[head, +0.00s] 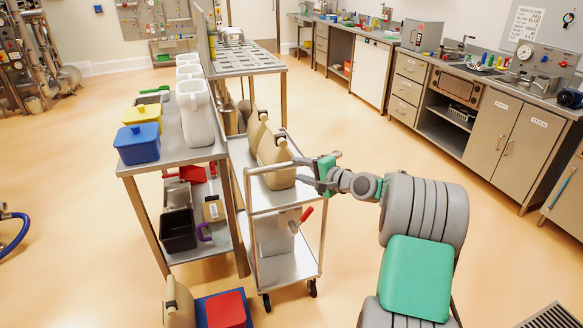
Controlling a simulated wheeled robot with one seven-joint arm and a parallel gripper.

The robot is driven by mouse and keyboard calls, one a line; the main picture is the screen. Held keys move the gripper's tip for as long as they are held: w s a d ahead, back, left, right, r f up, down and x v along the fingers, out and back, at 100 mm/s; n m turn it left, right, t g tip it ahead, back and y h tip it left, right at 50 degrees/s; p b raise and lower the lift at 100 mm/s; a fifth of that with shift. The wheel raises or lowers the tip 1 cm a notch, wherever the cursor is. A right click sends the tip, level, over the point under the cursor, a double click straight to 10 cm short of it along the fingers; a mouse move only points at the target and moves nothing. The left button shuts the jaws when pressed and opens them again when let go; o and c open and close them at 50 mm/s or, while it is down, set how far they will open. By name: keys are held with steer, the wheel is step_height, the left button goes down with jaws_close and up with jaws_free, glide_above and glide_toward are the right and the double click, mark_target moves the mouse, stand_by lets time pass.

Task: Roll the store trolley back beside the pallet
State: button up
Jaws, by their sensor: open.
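The trolley (287,270) is a metal cart with two shelves and small dark castors, standing against the right side of a steel table. Tan jugs (272,152) stand on its top shelf, and a grey container with a red-handled tool (303,217) is on its lower shelf. My gripper (298,171) reaches in from the right at the trolley's near handle bar (255,171). Its jaws are open around or just beside the bar; I cannot tell which. I cannot make out a pallet in this view.
The steel table (165,150) holds blue and yellow tubs and white jugs. A tan jug (178,304) and a red-topped blue item (226,310) are at the bottom edge. A cabinet bench (510,125) runs along the right. Open floor (400,160) lies between trolley and bench.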

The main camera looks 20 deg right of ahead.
steer(key=w+f+m+t, duration=0.1)
steer(key=w, duration=0.6)
steer(key=shift+w+a+f+p, duration=0.15)
steer(key=shift+w+a+p, duration=0.1)
steer(key=shift+a+p, duration=0.15)
steer(key=shift+c, duration=0.2)
jaws_close()
stand_by(0.8)
